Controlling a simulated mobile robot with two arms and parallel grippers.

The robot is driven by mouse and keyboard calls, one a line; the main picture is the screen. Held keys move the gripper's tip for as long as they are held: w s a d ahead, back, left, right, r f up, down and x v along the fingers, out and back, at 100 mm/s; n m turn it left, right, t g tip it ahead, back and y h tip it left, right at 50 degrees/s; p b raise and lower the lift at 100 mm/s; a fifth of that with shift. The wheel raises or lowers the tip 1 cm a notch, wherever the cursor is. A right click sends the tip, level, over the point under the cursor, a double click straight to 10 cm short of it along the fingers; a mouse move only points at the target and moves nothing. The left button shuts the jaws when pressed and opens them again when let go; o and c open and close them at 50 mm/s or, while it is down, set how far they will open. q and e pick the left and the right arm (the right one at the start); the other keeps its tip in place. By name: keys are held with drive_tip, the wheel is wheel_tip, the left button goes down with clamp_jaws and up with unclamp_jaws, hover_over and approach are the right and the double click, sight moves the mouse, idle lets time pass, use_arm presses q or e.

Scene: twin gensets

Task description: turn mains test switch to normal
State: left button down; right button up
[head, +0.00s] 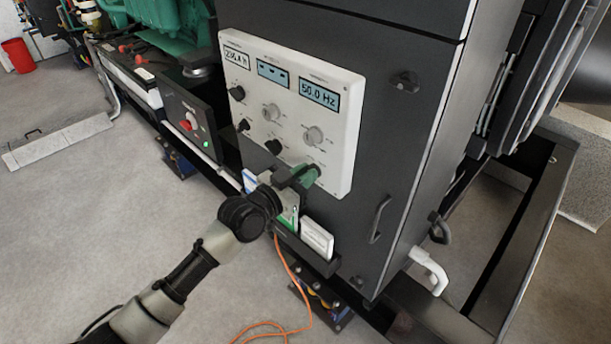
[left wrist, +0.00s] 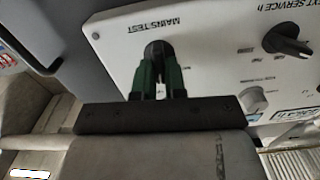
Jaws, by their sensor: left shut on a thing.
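The mains test switch (left wrist: 154,47) is a dark round knob beside the upside-down MAINS TEST label in the left wrist view. My left gripper (left wrist: 159,66) has green fingers on both sides of it and is shut on it. In the head view my left gripper (head: 306,174) is at the lower right of the white control panel (head: 338,158) and hides the switch there. The switch's pointer and setting are hidden by the fingers. My right gripper is in neither view.
Other knobs sit close by: a grey one (head: 313,135), a dark one (head: 273,147) and another grey one (head: 271,112). A lit display (head: 319,94) reads 50.0 Hz. Below the panel, a ledge holds a white box (head: 317,238). A cabinet handle (head: 379,219) juts out at right.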

use_arm(q)
drive_tip(key=shift+w+a+n, duration=0.15)
drive_tip(key=shift+n, duration=3.35)
drive_tip(key=c, duration=1.2)
unclamp_jaws()
drive_tip(key=shift+a, duration=0.1)
